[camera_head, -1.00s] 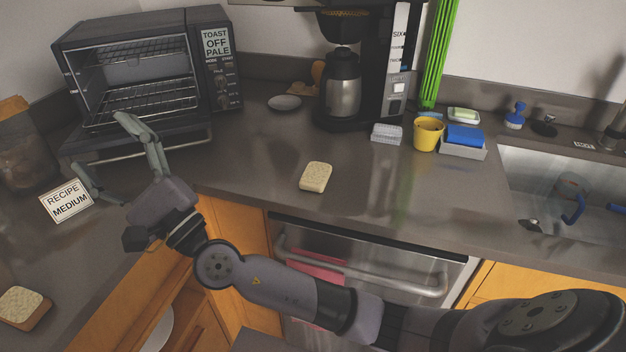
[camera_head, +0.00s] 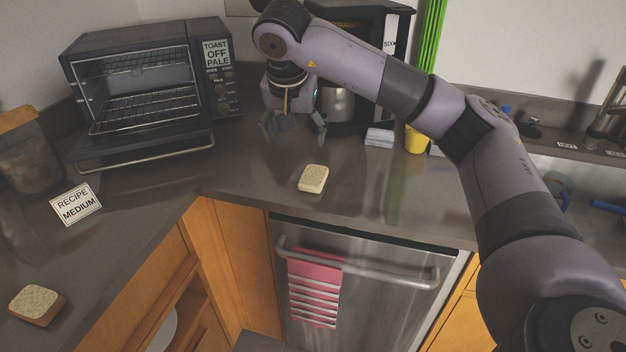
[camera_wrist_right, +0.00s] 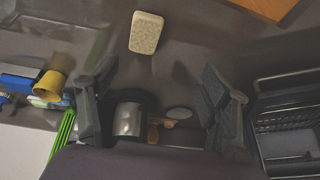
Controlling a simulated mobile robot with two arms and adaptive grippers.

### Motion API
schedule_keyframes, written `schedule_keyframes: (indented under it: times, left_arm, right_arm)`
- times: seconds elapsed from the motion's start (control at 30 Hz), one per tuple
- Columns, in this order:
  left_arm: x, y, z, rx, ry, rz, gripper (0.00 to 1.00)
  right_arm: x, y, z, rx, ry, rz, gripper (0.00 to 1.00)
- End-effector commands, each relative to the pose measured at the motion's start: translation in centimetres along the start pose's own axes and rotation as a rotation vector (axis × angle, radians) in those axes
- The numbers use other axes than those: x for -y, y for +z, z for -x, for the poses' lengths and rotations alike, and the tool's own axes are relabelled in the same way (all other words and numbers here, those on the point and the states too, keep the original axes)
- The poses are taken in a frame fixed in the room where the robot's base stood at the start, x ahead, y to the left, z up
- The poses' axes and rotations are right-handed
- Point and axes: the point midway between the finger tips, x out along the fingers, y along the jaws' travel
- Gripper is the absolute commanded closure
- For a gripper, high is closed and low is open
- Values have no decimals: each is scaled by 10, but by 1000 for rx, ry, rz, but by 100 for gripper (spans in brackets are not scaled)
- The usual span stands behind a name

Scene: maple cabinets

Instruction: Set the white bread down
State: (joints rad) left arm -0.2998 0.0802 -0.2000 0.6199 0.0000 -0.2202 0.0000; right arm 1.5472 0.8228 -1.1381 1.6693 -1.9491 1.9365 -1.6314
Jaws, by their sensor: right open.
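The white bread (camera_head: 313,179), a pale slice, lies flat on the grey counter in front of the coffee maker, above the dishwasher. It also shows in the right wrist view (camera_wrist_right: 146,32), beyond the fingers. My right gripper (camera_head: 295,138) is above the counter, behind the bread in the head view, and points down. Its fingers are spread apart with nothing between them, which the wrist view (camera_wrist_right: 155,110) also shows. It does not touch the bread. My left gripper is not in view.
The toaster oven (camera_head: 150,95) stands open and empty at the left. A recipe card (camera_head: 76,204) and another bread slice on a brown one (camera_head: 37,304) are at the left. A coffee maker (camera_head: 385,75) stands behind my right arm. The counter around the white bread is clear.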

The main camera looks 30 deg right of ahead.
Motion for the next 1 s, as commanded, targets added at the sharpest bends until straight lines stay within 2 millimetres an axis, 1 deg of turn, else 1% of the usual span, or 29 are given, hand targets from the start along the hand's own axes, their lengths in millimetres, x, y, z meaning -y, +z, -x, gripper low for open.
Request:
schedule_keyframes:
  times: [0.03, 0.1, 0.17, 0.27, 0.5, 0.63, 0.73, 0.93, 1.0]
  left_arm:
    - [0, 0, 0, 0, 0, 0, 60]
    - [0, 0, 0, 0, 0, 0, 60]
    - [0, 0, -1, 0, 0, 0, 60]
    - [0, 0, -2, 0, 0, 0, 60]
    - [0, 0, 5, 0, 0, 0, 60]
    - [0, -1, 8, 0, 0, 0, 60]
    - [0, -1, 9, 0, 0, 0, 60]
    - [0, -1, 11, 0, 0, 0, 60]
    - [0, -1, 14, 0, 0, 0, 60]
  right_arm:
    - [-11, -7, 5, -13, 34, -19, 28]
    - [-20, -12, 6, -20, 65, -33, 28]
    - [-24, -12, 1, -21, 76, -38, 28]
    - [-26, -12, -16, -18, 80, -36, 28]
    - [-29, -14, -67, -19, 78, -36, 28]
    - [-30, -14, -92, -19, 76, -35, 28]
    - [-30, -14, -105, -20, 75, -36, 28]
    - [-30, -14, -117, -21, 73, -34, 28]
    - [-29, -14, -125, -19, 75, -34, 28]
